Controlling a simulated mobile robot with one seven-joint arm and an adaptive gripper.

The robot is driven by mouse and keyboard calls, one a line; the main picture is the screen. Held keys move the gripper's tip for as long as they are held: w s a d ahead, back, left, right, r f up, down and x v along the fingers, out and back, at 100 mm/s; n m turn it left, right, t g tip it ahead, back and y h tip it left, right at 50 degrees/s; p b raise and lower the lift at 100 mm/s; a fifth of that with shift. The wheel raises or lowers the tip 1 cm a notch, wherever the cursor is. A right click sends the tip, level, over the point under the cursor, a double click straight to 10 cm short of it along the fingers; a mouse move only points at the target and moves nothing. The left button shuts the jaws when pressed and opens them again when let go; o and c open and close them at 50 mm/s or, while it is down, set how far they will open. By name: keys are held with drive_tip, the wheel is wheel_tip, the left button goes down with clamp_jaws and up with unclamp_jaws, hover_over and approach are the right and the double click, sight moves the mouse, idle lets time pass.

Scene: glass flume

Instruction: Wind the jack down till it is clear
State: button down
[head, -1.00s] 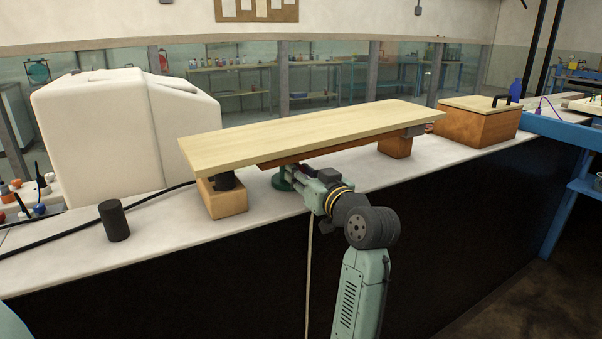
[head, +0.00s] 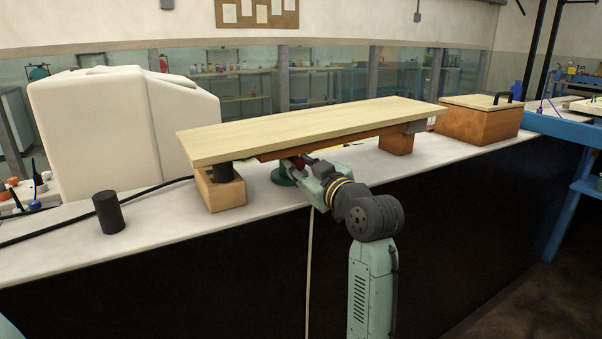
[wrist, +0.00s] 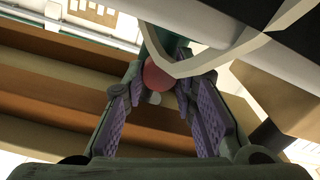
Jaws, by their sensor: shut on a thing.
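A long pale board (head: 310,128) lies across wooden supports, with a brown beam (head: 340,140) under it. The green jack (head: 282,176) stands on the white bench below the beam; the board and my gripper hide its upper part. My gripper (head: 302,168) reaches in low under the board from the front. In the wrist view, its purple-padded fingers (wrist: 160,88) are shut on a red ball-shaped knob (wrist: 160,75). Whether the jack's head touches the beam cannot be seen.
A wooden block (head: 222,192) with a black post is under the board's left end; another block (head: 397,143) is under its right. A loose black cylinder (head: 108,212) and a cable stand left. A lidded wooden box (head: 478,125) is right; a big white tank (head: 125,130) is behind.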

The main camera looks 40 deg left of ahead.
drive_tip(key=shift+n+b, duration=0.3)
drive_tip(key=shift+n, duration=0.3)
drive_tip(key=c, duration=1.3)
unclamp_jaws()
drive_tip(key=shift+r, duration=0.1)
